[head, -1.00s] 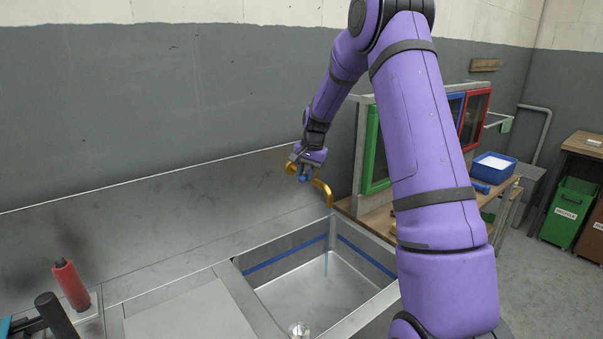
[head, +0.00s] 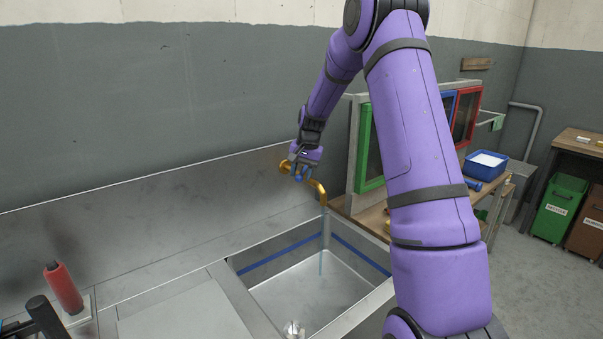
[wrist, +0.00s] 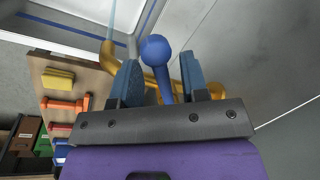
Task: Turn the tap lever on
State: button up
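The brass tap (head: 320,190) is on the steel back panel above the sink, its spout bent down. A thin pale blue stream (head: 322,240) runs from the spout into the basin. The blue lever with a ball end (wrist: 156,50) stands between my gripper's two blue fingers in the wrist view. My gripper (wrist: 160,82) is open around the lever, with gaps on both sides. In the head view my gripper (head: 302,172) is at the tap and hides part of its body; the lever shows only as a small blue patch there.
The sink basin (head: 265,283) with a blue stripe lies below the tap. A red cylinder (head: 64,288) stands at the left. A framed panel (head: 351,150) and a blue tub (head: 485,164) are on the bench at the right. Green and brown bins stand beyond.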

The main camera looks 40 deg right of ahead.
notch_tip(320, 180, up, 11)
jog(key=s+d, duration=0.1)
jog(key=shift+s+d+f, duration=0.2)
jog(key=shift+s, duration=0.1)
dwell(0.6)
jog(key=s+a+r+n+t+h, duration=0.1)
jog(key=s+a+r+n, duration=0.1)
jog(key=s+a+r, duration=0.5)
jog(key=s+a+r+n+t, duration=0.1)
jog(key=s+a+r+n, duration=0.3)
jog(key=s+a, duration=0.45)
jog(key=s+a+n+t, duration=0.1)
jog(key=s+a+n, duration=0.1)
jog(key=s, duration=0.9)
jog(key=s+a+f+n, duration=0.1)
jog(key=s+a, duration=0.4)
jog(key=s, duration=0.6)
jog(key=shift+s+f+n+t, duration=0.15)
jog(key=shift+f+n+t, duration=0.15)
jog(key=shift+n+t, duration=0.1)
